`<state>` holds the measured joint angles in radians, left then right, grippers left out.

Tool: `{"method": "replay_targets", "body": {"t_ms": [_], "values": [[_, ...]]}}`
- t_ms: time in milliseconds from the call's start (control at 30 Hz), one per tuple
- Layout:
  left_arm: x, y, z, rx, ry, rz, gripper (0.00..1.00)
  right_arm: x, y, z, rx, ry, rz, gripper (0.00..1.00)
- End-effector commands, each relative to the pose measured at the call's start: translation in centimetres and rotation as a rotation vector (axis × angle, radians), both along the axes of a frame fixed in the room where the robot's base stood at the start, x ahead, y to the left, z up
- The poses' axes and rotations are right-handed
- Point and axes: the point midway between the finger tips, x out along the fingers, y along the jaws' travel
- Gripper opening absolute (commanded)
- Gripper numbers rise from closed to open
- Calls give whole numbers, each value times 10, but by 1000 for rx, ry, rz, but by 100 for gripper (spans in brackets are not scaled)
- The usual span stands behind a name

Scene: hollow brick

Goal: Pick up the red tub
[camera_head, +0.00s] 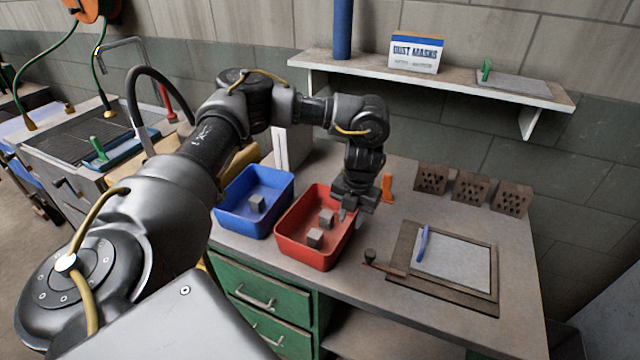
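The red tub (290,251) stands on the workbench in the middle of the head view, near the front edge. Two small grey cubes (315,238) lie in it. My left gripper (350,212) points down at the tub's right rim, with its fingers at or just above that wall. Its fingers are small and partly dark here, so I cannot tell how far apart they are or whether they touch the rim. My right gripper is not in view.
A blue tub (236,221) with a grey cube stands just left of the red tub. To the right are a clipboard in a wooden frame (483,296), an orange object (387,188) and hollow bricks (470,187). A wall shelf (470,88) hangs behind.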

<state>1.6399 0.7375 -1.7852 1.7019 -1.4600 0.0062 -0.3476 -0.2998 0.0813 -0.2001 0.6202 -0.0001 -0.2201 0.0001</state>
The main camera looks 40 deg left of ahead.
Motion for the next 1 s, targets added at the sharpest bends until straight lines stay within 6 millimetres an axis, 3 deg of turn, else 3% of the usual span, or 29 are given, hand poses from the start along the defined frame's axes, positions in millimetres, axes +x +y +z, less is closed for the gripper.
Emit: {"method": "replay_targets", "body": {"t_ms": [233,533,767,1000], "values": [[-4,3,-32,0,3,2,29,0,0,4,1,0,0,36],[-3,3,-37,1,0,1,29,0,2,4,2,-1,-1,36],[-3,3,-37,1,0,1,0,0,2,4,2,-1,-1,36],[-3,3,-37,1,0,1,0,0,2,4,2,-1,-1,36]]}}
